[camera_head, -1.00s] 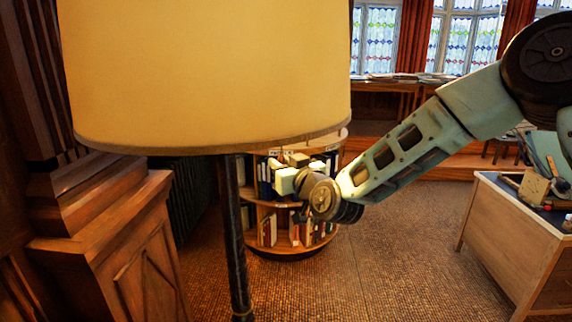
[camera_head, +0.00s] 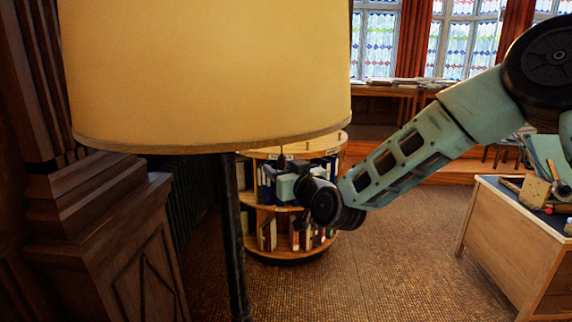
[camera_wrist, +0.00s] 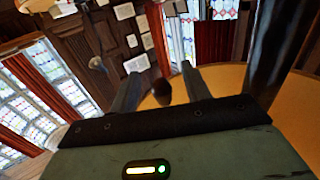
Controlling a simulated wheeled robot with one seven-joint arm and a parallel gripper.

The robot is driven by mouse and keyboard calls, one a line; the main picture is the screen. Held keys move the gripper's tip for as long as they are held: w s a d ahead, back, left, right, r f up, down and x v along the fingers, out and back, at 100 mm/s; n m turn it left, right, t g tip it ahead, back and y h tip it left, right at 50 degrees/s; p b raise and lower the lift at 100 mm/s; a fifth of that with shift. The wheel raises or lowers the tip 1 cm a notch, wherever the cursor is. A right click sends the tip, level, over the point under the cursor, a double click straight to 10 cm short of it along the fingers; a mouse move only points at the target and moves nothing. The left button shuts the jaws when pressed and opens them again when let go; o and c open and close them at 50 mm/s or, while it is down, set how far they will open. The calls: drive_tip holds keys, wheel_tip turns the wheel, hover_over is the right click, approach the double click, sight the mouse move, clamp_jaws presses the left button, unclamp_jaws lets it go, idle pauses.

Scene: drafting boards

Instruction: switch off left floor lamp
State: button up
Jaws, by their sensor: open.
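The floor lamp has a large yellow shade (camera_head: 210,75) filling the upper left of the head view and a dark pole (camera_head: 234,240) below it. The shade looks evenly dull, and no warm glow falls on the wood beside it. My gripper (camera_head: 284,170) is below the shade's lower right edge, right of the pole. In the wrist view my gripper (camera_wrist: 160,82) is open, with a dark round knob (camera_wrist: 162,90) showing between the fingers; contact cannot be told. The pole (camera_wrist: 283,45) and yellow shade show at right.
A round bookcase (camera_head: 290,255) stands behind my gripper. A carved wooden pillar (camera_head: 100,230) is close to the lamp on the left. A wooden desk (camera_head: 505,235) with tools is at right. Open floor (camera_head: 400,255) lies between.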

drive_tip(key=b+v, duration=0.2)
drive_tip(key=v, duration=0.5)
drive_tip(key=shift+s+d, duration=0.2)
drive_tip(key=shift+s, duration=0.1)
drive_tip(key=s+f+n+g+h+b, duration=0.1)
drive_tip(key=s+f+g, duration=0.35)
drive_tip(key=s, duration=0.35)
drive_tip(key=s+f+n+g+h+b, duration=0.1)
drive_tip(key=s+f+g+h, duration=0.1)
drive_tip(key=s+f+g, duration=0.45)
drive_tip(key=s+d+f+g+h, duration=0.1)
drive_tip(key=s+d+g+h, duration=0.1)
drive_tip(key=s+d, duration=0.4)
drive_tip(key=s+d+f+g+h+b, duration=0.1)
drive_tip(key=s+d, duration=0.5)
drive_tip(key=s, duration=0.9)
drive_tip(key=g+h, duration=0.1)
drive_tip(key=h, duration=0.1)
drive_tip(key=shift+d+f+h, duration=0.15)
drive_tip(key=shift+d+h, duration=0.15)
drive_tip(key=shift+d, duration=0.1)
